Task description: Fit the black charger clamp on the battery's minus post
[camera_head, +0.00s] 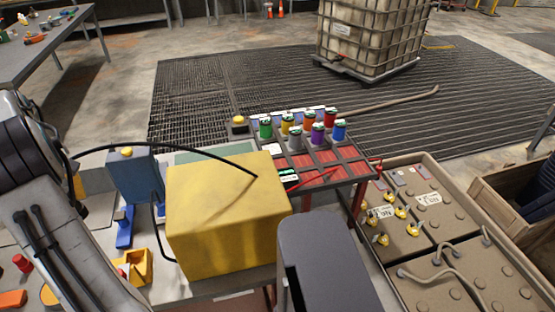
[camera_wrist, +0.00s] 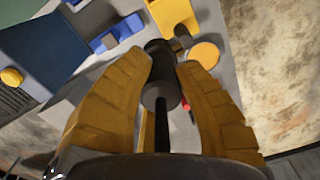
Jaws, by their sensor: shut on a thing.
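In the wrist view my gripper (camera_wrist: 172,62), with two ribbed yellow fingers, is shut on a black cylindrical piece (camera_wrist: 161,76) that looks like the black charger clamp. A thin black rod or cable runs from it toward the wrist. In the head view my fingertips and the held piece cannot be made out. A blue box with a yellow knob (camera_head: 135,175), perhaps the charger, stands left of a large yellow block (camera_head: 225,215); it also shows in the wrist view (camera_wrist: 45,45). I cannot tell which post is minus.
A black cable (camera_head: 190,148) arches from near my arm to the yellow block. A red-and-black rack (camera_head: 320,172) holds several coloured cans. A small yellow holder (camera_head: 136,266) and a blue piece (camera_head: 124,228) stand on the grey bench. A wooden crate (camera_head: 515,205) is far right.

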